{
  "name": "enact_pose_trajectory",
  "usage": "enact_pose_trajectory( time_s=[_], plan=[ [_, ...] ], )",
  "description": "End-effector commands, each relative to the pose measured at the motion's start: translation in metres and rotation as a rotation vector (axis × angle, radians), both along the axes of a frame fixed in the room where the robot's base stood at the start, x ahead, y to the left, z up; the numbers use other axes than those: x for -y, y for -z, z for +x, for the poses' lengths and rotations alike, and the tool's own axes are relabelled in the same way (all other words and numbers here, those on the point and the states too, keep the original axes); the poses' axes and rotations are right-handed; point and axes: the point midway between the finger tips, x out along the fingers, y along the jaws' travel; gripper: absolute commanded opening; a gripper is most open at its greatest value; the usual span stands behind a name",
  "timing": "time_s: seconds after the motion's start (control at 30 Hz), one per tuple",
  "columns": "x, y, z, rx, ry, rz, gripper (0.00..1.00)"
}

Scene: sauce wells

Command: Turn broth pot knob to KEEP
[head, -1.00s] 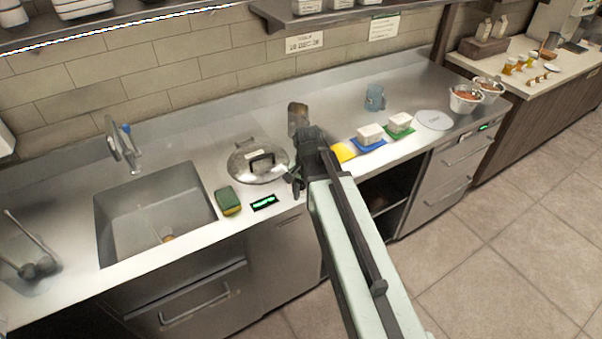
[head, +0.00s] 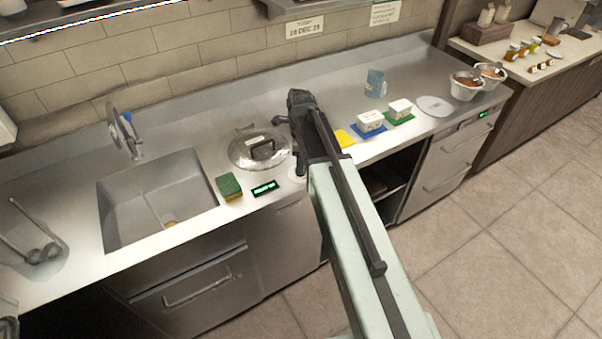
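The broth pot is sunk in the counter, and its round lid (head: 260,149) with a dark handle shows in the head view. A small green-lit display (head: 264,188) is on the counter in front of it; its text is too small to read. A pale round piece (head: 297,173) shows just left of my arm, possibly part of the knob; the rest is hidden behind the arm, and no KEEP mark can be read. My gripper (head: 296,99) is above the counter, up and right of the lid, apart from the display. Its fingers are too foreshortened to show their opening.
A sink (head: 158,200) and a green-yellow sponge (head: 229,186) are left of the lid. Right of my arm are a yellow piece (head: 344,138), white tubs on a blue mat (head: 369,131) and a green mat (head: 399,119), and a round pale lid (head: 434,106).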

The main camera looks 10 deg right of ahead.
Motion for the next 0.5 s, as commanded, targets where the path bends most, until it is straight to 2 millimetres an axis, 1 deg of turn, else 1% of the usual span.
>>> enact_pose_trajectory(
  time_s=[0.03,0.13,0.23,0.47,0.5],
  plan=[
    [0.000,0.019,0.001,0.000,0.000,0.000,0.55],
    [0.000,0.031,0.001,0.000,0.000,0.000,0.55],
    [0.000,0.035,0.002,0.000,-0.001,0.000,0.55],
    [0.001,0.032,0.002,0.000,-0.001,0.000,0.55],
    [0.001,0.032,0.002,0.000,-0.001,0.000,0.44]
  ],
)
